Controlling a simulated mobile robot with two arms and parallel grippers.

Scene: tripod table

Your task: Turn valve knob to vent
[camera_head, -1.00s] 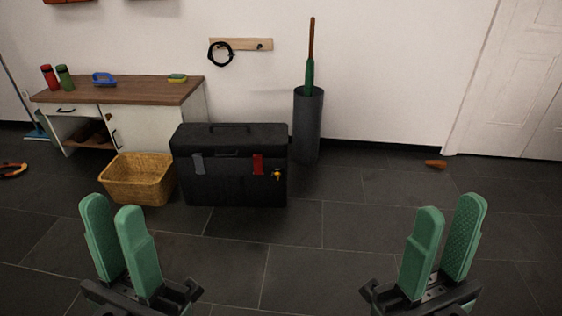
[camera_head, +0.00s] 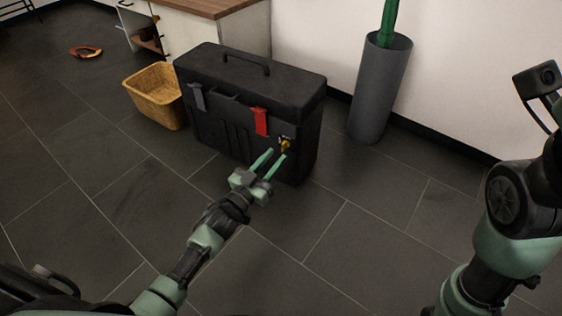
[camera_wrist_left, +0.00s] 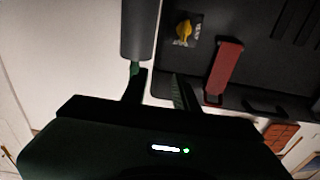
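The valve knob (camera_head: 286,146) is small and yellow, on the right end of the front of a black case (camera_head: 225,135), beside a red latch (camera_head: 261,121). In the left wrist view the knob (camera_wrist_left: 184,30) sits on a dark square plate near the top, upside down. My left gripper (camera_head: 269,160) is open and empty, its green fingertips in front of and just below the knob in the head view. In the left wrist view the gripper (camera_wrist_left: 158,82) shows parted fingers, with the knob beyond them and apart.
A grey cylindrical bin (camera_head: 374,90) with a green item stands behind the case, near the wall. A wicker basket (camera_head: 155,95) stands left of the case, beside a wood-topped cabinet (camera_head: 228,28). The tiled floor in front is clear.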

